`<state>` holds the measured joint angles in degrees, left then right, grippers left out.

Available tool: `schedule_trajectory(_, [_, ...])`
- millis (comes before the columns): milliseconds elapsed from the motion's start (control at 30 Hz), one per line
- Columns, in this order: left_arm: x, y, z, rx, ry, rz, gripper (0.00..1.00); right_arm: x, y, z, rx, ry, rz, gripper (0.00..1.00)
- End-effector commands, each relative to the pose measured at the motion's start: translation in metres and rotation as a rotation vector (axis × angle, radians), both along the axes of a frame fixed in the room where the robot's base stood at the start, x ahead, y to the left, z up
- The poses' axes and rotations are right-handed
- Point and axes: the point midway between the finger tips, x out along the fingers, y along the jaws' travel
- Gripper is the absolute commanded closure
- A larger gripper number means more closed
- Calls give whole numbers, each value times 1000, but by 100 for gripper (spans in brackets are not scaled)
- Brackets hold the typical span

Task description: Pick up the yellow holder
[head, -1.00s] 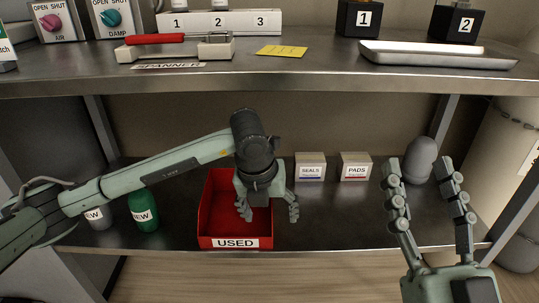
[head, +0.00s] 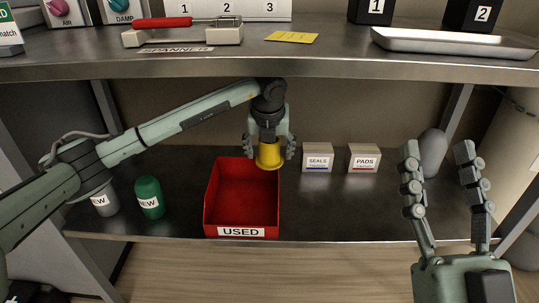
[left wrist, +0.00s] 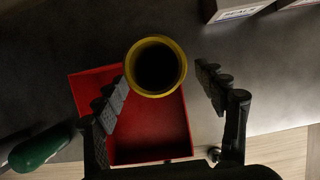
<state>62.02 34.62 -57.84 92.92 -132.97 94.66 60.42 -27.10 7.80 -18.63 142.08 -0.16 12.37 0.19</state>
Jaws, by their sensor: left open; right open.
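The yellow holder (head: 269,155) is a small round cup shape at the back right corner of the red bin (head: 242,231). In the left wrist view I look into its dark round opening, ringed by a yellow rim (left wrist: 155,94). My left gripper (head: 270,150) is above and around the holder, open, with a finger on each side. In the left wrist view, gaps show between the fingers (left wrist: 163,80) and the holder, wider on the right. I cannot tell what the holder's base rests on. My right gripper (head: 437,150) is open and empty at the right.
SEALS (head: 317,158) and PADS (head: 364,158) boxes stand right of the holder. A green container (head: 149,198) and a grey one (head: 104,200) are at the left. A grey rounded object (head: 432,152) is behind my right gripper. The upper shelf (head: 300,65) hangs close above my left arm.

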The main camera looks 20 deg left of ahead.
Motion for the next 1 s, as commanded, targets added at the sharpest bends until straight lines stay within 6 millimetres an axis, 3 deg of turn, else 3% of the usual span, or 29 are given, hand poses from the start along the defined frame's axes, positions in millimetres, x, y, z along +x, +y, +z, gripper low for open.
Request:
schedule_trajectory(67, [11, 3, 0, 0, 1, 2, 28, -1, -1, 1, 2, -8, -1, 49])
schedule_trajectory(167, [13, 3, -10, 0, 2, -1, 28, -3, -2, 3, 8, -28, -2, 49])
schedule_trajectory(433, [14, 4, -11, 0, 1, 0, 30, -4, -3, 7, 14, -48, -4, 49])
schedule_trajectory(900, [14, 4, -11, 0, 1, 0, 88, -3, -3, 5, 12, -39, -4, 49])
schedule_trajectory(1000, [14, 4, -12, 0, 1, 0, 89, -3, -3, 5, 11, -38, -4, 49])
